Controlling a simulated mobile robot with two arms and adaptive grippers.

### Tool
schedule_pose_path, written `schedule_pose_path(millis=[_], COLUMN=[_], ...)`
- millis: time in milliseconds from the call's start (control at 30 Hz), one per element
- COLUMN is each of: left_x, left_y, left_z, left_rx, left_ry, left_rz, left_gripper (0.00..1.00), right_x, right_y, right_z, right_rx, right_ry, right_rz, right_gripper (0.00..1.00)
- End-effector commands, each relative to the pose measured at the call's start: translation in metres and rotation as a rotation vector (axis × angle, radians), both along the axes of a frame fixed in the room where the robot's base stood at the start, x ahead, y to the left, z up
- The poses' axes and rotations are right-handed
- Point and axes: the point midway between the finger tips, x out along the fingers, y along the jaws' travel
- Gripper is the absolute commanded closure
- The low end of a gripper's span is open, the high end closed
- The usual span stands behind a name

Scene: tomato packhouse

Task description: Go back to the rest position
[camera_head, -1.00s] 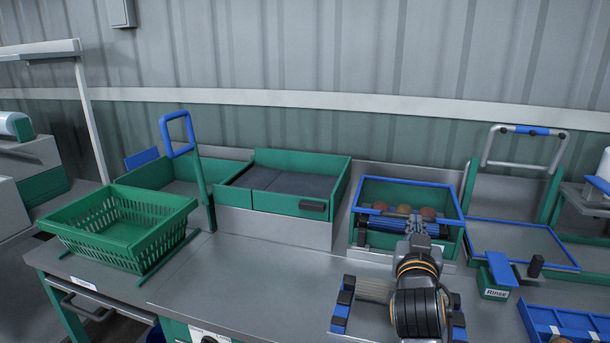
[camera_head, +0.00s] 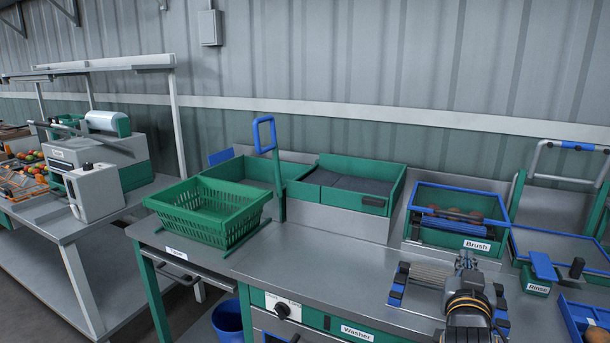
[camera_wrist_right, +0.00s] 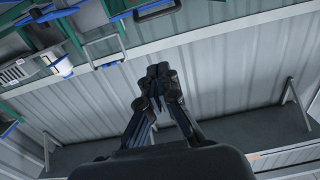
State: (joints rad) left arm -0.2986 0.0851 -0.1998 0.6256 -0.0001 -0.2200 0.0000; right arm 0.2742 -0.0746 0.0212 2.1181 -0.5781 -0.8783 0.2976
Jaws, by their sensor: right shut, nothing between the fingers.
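My right gripper (camera_head: 466,262) shows in the lower right of the head view, in front of the blue-rimmed brush bin, with my dark, orange-ringed wrist below it. In the right wrist view the right gripper (camera_wrist_right: 157,80) has its dark fingers together at the tips, with nothing between them. That view shows the wall and floor upside down beyond the fingers. My left gripper is in neither view.
The washer bench (camera_head: 310,262) carries an empty green basket (camera_head: 215,222), green trays and the brush bin (camera_head: 440,236) with several round fruits. A blue bucket (camera_head: 228,322) stands below. Another bench (camera_head: 75,222) with machines is at left. The washer bench's front middle is clear.

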Motion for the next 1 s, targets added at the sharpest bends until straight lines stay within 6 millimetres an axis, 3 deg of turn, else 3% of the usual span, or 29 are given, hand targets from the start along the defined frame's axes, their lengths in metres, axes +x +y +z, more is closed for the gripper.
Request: schedule_pose_path(millis=[267,533,700,800,1000], left_x=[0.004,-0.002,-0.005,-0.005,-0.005], left_y=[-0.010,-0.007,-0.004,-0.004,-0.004], left_z=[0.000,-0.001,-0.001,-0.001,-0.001], left_rx=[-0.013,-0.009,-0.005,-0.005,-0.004], left_ry=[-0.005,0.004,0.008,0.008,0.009], left_rz=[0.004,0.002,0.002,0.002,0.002], left_gripper=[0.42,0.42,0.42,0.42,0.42], right_x=[-0.021,-0.070,-0.140,-0.185,-0.259], right_y=[0.007,0.024,0.047,0.061,0.083], right_z=[-0.056,-0.144,-0.222,-0.256,-0.295], right_rx=[0.020,0.051,0.081,0.099,0.123], right_ry=[0.150,0.411,0.687,0.841,1.066], right_rz=[0.035,0.109,0.206,0.271,0.377], right_gripper=[1.00,1.00,1.00,1.00,1.00])
